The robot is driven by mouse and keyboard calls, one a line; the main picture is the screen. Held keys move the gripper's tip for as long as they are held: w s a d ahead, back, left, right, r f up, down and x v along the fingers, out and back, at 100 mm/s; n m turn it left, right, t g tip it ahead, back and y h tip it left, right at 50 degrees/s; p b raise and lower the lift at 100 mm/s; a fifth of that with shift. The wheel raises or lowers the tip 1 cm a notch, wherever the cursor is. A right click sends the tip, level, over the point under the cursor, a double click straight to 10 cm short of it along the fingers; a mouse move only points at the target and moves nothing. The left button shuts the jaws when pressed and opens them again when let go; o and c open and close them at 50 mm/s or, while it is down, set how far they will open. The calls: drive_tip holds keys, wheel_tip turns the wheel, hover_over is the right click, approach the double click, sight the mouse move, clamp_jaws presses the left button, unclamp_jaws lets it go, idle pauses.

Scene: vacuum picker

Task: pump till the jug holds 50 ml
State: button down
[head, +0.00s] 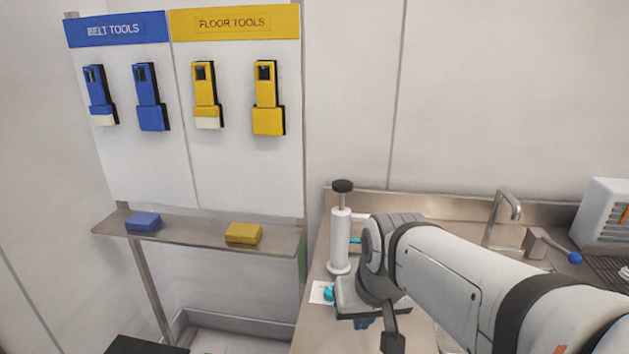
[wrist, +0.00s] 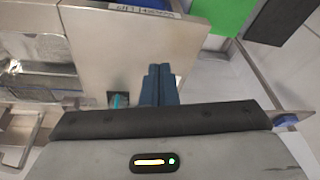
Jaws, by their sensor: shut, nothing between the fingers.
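A white upright pump (head: 340,245) with a black knob (head: 342,186) on a raised grey rod stands at the counter's left end in the head view. A teal spout (head: 355,240) sticks out to its right. A small teal piece (head: 328,293) lies at a white card in front of it. I cannot make out the jug or its level; my arm covers part of this area. My gripper (wrist: 160,70) is shut and empty, its dark blue fingers together. In the head view its fingers (head: 362,323) show partly, low over the counter, in front of the pump and apart from the knob.
A steel counter (head: 318,330) carries a tap (head: 508,205) and a blue-knobbed lever (head: 574,258) at right. A shelf (head: 190,232) at left holds a blue block (head: 143,221) and a yellow block (head: 243,233). Blue and yellow tools hang above it.

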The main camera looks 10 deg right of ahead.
drive_tip(key=w+r+m+t+y+p, duration=0.1)
drive_tip(key=w+r, duration=0.5)
drive_tip(key=w, duration=0.3)
drive_tip(key=w+r+m+t+y+p, duration=0.1)
drive_tip(key=w+r+p, duration=0.1)
drive_tip(key=w+r, duration=0.55)
wheel_tip(320, 180, up, 6)
drive_tip(key=m+t+p, duration=0.2)
drive_tip(key=m+t, duration=0.1)
hover_over(345, 185)
drive_tip(key=shift+w, duration=0.1)
wheel_tip(345, 185, down, 9)
drive_tip(key=b, duration=0.6)
drive_tip(key=shift+b, duration=0.35)
drive_tip(key=shift+f+b, duration=0.35)
drive_tip(key=shift+b, duration=0.05)
